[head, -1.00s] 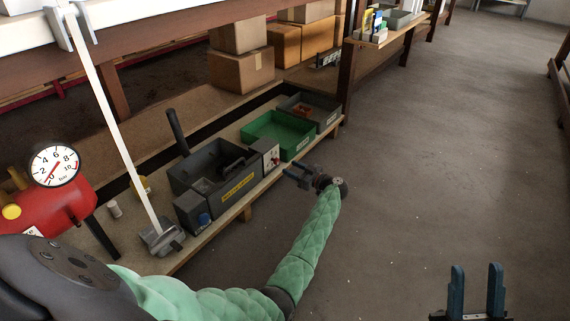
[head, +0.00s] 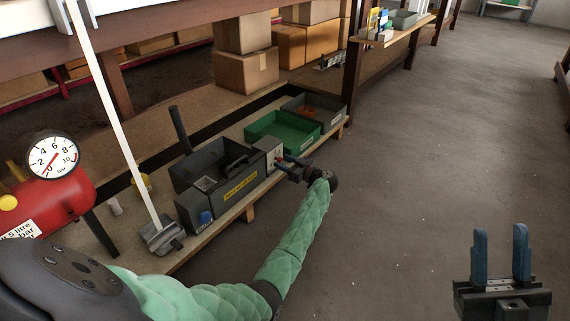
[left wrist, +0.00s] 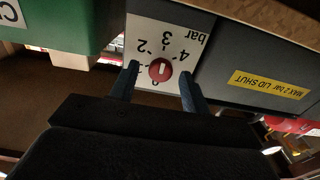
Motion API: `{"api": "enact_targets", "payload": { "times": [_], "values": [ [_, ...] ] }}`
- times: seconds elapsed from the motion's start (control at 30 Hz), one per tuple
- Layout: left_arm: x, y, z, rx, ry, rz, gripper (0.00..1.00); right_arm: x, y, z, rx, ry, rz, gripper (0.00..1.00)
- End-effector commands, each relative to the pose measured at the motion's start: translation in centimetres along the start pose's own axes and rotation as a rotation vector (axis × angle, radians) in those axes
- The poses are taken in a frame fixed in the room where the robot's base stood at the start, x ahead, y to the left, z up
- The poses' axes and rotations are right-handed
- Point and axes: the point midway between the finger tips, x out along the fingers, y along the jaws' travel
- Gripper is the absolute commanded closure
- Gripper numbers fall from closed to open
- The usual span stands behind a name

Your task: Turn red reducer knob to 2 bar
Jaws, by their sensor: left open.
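The red reducer knob (left wrist: 160,69) sits on a white panel (left wrist: 143,28) marked with numbers up to 4 and "bar", upside down in the left wrist view. A pale mark runs across the knob, but I cannot tell which number it points at. My left gripper (left wrist: 160,86) is open, one finger on each side of the knob, with no clear contact. In the head view, my left gripper (head: 282,163) is at the panel (head: 274,150) and mostly covers the knob. My right gripper (head: 500,230) is open and empty over the floor.
A dark grey box (head: 220,183) with a yellow "MAX 2 bar LID SHUT" label (left wrist: 268,84) adjoins the panel. A green tray (head: 283,134) stands on its other side. A round gauge (head: 52,156) sits on a red tank (head: 50,205) at left. The right floor is clear.

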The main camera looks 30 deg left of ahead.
Motion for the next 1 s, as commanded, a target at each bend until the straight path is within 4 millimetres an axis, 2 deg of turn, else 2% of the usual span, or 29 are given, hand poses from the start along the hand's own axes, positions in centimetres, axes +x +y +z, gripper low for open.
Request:
{"api": "enact_targets", "payload": {
  "times": [0.17, 0.3, 0.4, 0.77, 0.87, 0.93, 1.0],
  "values": [
    [0.0, 0.0, 0.0, 0.000, 0.000, 0.000, 0.53, 0.1, 0.0, 0.0, 0.000, 0.002, 0.000, 0.64],
    [0.0, 0.0, 0.0, 0.000, 0.000, 0.000, 0.80, 0.0, 0.0, 0.0, 0.001, -0.001, 0.000, 0.64],
    [0.0, 0.0, 0.0, 0.000, 0.000, 0.000, 0.96, -0.1, 0.0, 0.0, 0.002, -0.003, 0.001, 0.64],
    [0.0, 0.0, -0.1, -0.005, -0.001, -0.001, 0.96, -0.5, -0.1, 0.1, 0.018, -0.026, 0.003, 0.64],
    [0.0, 0.0, -0.1, -0.011, -0.002, -0.001, 0.96, -1.4, -0.3, 0.4, 0.031, -0.060, -0.009, 0.64],
    [0.0, 0.0, -0.1, -0.015, -0.002, -0.001, 0.96, -3.4, -0.6, 0.9, 0.045, -0.125, -0.029, 0.64],
    [-0.1, 0.0, -0.2, -0.020, -0.001, 0.000, 0.96, -3.5, -0.8, 0.7, 0.051, -0.123, -0.022, 0.64]
  ]
}}
